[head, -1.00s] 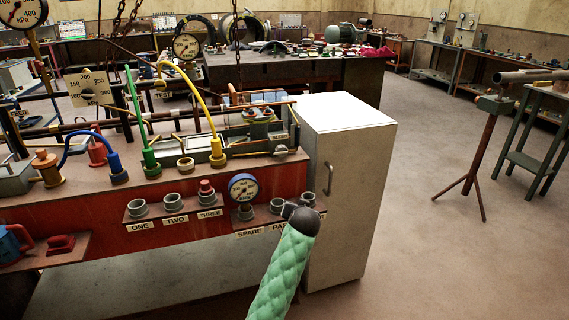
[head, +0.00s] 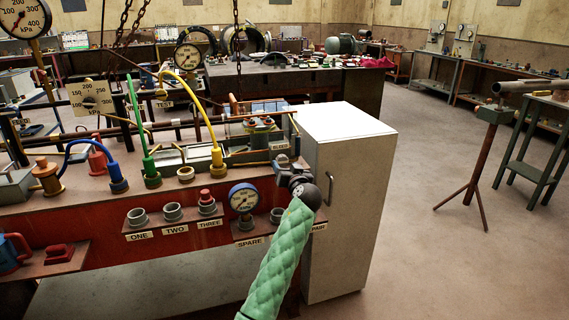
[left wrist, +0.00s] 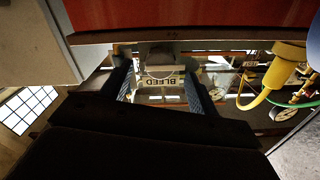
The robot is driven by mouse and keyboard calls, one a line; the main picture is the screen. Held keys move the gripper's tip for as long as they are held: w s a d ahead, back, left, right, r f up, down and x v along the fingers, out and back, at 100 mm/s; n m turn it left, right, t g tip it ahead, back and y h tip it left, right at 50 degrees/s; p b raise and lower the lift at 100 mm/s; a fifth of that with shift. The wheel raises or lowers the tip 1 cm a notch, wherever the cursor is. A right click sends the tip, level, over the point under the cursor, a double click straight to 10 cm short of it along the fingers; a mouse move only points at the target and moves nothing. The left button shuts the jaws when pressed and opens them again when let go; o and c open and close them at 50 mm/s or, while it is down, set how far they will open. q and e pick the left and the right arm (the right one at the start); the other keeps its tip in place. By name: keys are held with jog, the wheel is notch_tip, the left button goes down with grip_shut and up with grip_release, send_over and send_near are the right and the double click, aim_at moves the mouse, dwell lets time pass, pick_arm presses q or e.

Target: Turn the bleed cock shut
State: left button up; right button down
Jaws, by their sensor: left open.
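The white BLEED label (head: 279,145) is at the right end of the red bench's top. It also shows between my fingers in the left wrist view (left wrist: 160,81). A grey, rounded part (left wrist: 160,58) beside the label, between the fingers, looks like the bleed cock; its handle position is too dark to tell. My left gripper (head: 287,166) is just in front of the label, at the bench's right front edge, and covers part of that area. In the left wrist view its two fingers (left wrist: 159,85) are apart, with nothing clamped between them. My right gripper is not in view.
A blue-rimmed gauge (head: 243,197) and the SPARE socket stand left of my gripper. A yellow hose (head: 196,95) arches over the bench top. A white cabinet (head: 346,200) stands close on the right. Open floor lies beyond it.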

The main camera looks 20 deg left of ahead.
aim_at(282, 161)
pick_arm(q)
jog(key=shift+x, duration=1.15)
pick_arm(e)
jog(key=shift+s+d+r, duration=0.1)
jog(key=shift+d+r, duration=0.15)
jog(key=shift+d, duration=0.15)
pick_arm(q)
jog(key=c, duration=1)
jog(key=shift+o, duration=0.2)
